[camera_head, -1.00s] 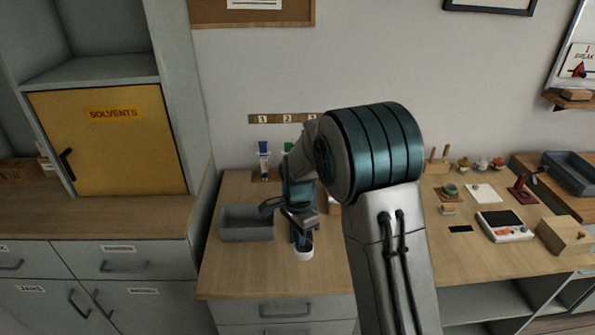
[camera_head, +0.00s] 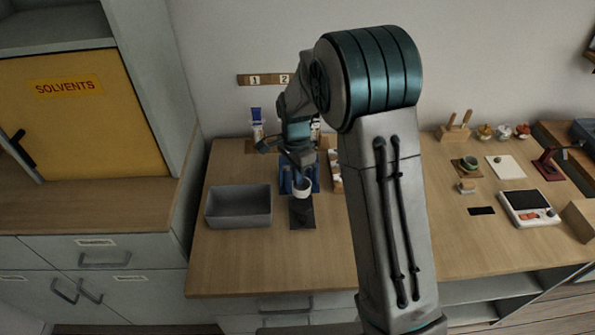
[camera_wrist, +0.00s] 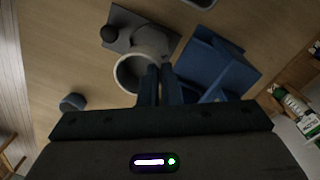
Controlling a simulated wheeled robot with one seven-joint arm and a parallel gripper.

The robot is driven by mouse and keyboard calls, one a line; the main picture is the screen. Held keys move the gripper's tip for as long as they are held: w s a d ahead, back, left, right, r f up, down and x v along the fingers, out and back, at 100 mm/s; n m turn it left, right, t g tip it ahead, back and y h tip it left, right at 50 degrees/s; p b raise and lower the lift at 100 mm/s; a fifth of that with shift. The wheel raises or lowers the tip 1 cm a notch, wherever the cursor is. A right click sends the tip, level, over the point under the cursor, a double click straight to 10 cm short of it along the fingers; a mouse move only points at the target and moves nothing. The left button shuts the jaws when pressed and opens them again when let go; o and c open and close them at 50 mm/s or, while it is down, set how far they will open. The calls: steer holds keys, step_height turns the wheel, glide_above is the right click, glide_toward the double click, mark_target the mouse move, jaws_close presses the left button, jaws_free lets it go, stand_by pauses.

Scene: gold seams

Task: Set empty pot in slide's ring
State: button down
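The pot (camera_head: 302,188) is a small pale grey cup. It also shows in the wrist view (camera_wrist: 130,73), tilted in the picture, with its open mouth facing the camera. My gripper (camera_wrist: 158,72) has its two dark fingers close together at the pot's rim, pinching its wall. A dark flat slide (camera_head: 302,214) lies at the front of a blue stand (camera_head: 285,180). In the wrist view the slide (camera_wrist: 122,22) has a dark round knob and lies behind the pot. The ring is not distinguishable; I cannot tell whether the pot rests in it.
A grey open bin (camera_head: 238,207) stands left of the slide. The blue stand (camera_wrist: 215,65) is close to my fingers' right. A small dark blue cylinder (camera_wrist: 72,102) lies at the left. The counter's front (camera_head: 255,262) is clear. A device with a screen (camera_head: 528,207) sits far right.

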steer(key=shift+f+b, duration=1.05)
steer(key=shift+f, duration=0.75)
steer(key=shift+f+b, duration=0.95)
steer(key=shift+f, duration=0.45)
stand_by(1.5)
steer(key=c, duration=1.6)
jaws_free()
steer(key=shift+r, duration=0.1)
steer(key=shift+w+r+p, duration=0.15)
steer(key=shift+r+p, duration=1.65)
steer(key=shift+r, duration=0.65)
